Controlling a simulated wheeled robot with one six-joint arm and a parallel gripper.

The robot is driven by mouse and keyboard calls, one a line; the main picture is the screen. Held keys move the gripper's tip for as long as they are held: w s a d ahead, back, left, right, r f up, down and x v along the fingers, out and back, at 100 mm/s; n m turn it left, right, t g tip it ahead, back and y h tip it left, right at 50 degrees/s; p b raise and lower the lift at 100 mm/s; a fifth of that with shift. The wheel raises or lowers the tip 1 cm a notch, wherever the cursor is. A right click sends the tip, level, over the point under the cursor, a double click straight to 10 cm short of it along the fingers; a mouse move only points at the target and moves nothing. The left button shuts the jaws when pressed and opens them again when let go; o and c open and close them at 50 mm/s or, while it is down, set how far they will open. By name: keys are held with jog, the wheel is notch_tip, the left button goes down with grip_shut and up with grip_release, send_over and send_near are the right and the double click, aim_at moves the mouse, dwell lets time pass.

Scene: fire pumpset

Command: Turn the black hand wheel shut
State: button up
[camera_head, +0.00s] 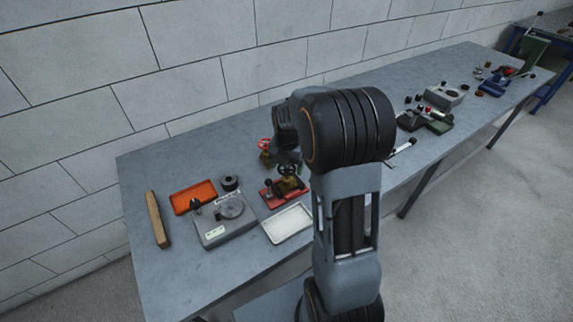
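A small dark hand wheel (288,169) sits on a brass-coloured valve body on a red base (283,192), at the middle of the bench. My arm rises in front of the bench and bends over. My gripper (289,157) points down just above or at the dark hand wheel. Its fingers are too small and dark to tell whether they are open or shut, or whether they touch the wheel. A second valve with a red hand wheel (265,144) stands behind and to the left, partly hidden by my arm.
A white tray (288,223), a grey device with a round dial (226,219), a black cylindrical part (229,182), an orange tray (193,196) and a wooden block (157,219) lie to the left. Grey and green equipment (426,120) stands right. The bench's left front is bare.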

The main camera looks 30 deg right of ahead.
jog(key=c, duration=0.8)
